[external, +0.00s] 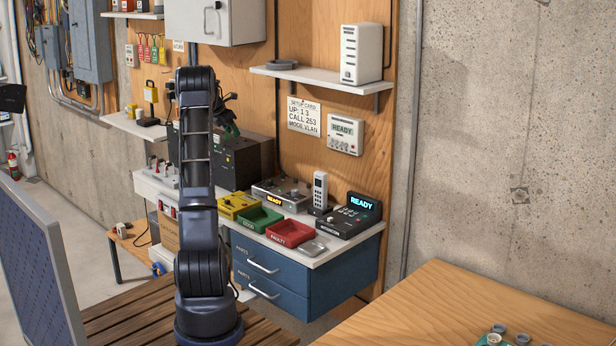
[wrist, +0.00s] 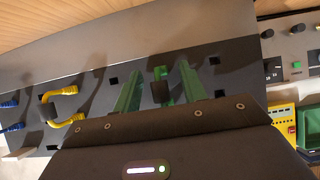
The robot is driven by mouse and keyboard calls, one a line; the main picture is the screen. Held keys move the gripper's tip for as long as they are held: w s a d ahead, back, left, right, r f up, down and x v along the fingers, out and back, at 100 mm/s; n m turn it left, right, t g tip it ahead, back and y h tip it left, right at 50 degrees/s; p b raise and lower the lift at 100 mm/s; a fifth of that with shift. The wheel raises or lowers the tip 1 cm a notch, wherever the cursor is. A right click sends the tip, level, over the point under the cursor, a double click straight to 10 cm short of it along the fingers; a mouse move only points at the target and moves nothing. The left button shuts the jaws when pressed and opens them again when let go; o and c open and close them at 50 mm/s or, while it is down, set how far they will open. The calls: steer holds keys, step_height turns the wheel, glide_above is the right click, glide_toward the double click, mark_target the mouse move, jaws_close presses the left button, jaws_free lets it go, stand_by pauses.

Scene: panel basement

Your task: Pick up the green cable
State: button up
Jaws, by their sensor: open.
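In the wrist view, my gripper (wrist: 161,69) shows two green fingers spread apart, reaching over a dark panel (wrist: 95,85) with square sockets. A short green piece with a dark part, which looks like the green cable (wrist: 160,74), lies between the fingers. Clear space shows on both sides, and I cannot tell its depth relative to the fingertips. In the external view, my gripper (external: 226,120) is small and partly behind my arm, in front of the dark box (external: 250,158) on the bench. The cable cannot be made out there.
A yellow cable (wrist: 62,105) and blue plugs (wrist: 12,115) sit at the panel's left. A yellow device (external: 239,205), green tray (external: 259,218) and red tray (external: 290,233) stand on the bench to the right. A white cabinet (external: 215,22) hangs above.

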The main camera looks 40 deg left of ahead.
steer(key=shift+w+f, duration=0.2)
steer(key=shift+f, duration=0.05)
jaws_close()
steer(key=shift+r, duration=0.1)
